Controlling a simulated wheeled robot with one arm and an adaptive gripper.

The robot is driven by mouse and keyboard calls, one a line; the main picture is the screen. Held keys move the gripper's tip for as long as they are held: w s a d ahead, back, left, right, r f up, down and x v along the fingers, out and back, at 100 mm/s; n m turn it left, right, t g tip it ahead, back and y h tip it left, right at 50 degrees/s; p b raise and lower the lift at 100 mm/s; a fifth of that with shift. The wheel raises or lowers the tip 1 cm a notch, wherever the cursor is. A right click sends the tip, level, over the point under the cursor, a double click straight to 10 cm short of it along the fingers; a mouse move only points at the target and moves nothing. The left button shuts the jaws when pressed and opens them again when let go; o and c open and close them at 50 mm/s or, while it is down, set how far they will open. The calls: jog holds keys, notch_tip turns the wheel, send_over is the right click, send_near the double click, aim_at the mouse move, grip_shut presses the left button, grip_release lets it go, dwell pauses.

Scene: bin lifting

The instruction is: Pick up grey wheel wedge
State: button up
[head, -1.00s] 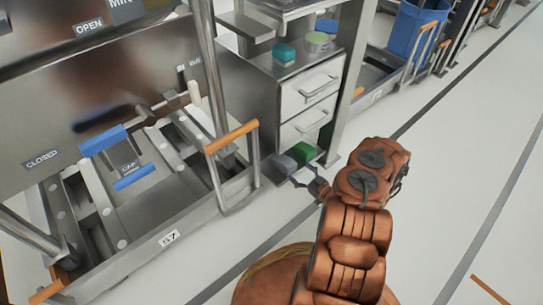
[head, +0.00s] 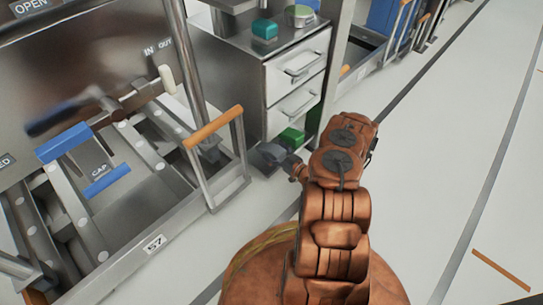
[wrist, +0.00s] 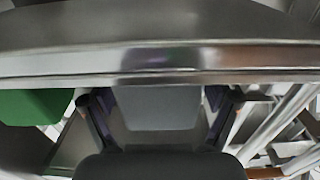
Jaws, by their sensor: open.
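The grey wheel wedge (head: 270,155) is on the floor at the foot of the drawer cabinet, left of a green wedge. In the wrist view the grey wedge (wrist: 155,108) is straight ahead in the middle. My gripper (wrist: 158,98) is open, with one dark finger on each side of the grey wedge. I cannot tell whether the fingers touch it. In the head view my gripper (head: 285,162) is at the wedge, small and partly hidden by my arm.
The green wedge (head: 292,139) is close by on the right; it shows at the left in the wrist view (wrist: 30,106). The drawer cabinet (head: 294,75) rises behind, its metal edge above the wedge. A cart with an orange handle (head: 213,127) stands left.

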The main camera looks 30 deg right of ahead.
jog(key=shift+w+a, duration=0.1)
jog(key=shift+w, duration=0.55)
jog(key=c, duration=1.3)
jog(key=shift+r, duration=0.2)
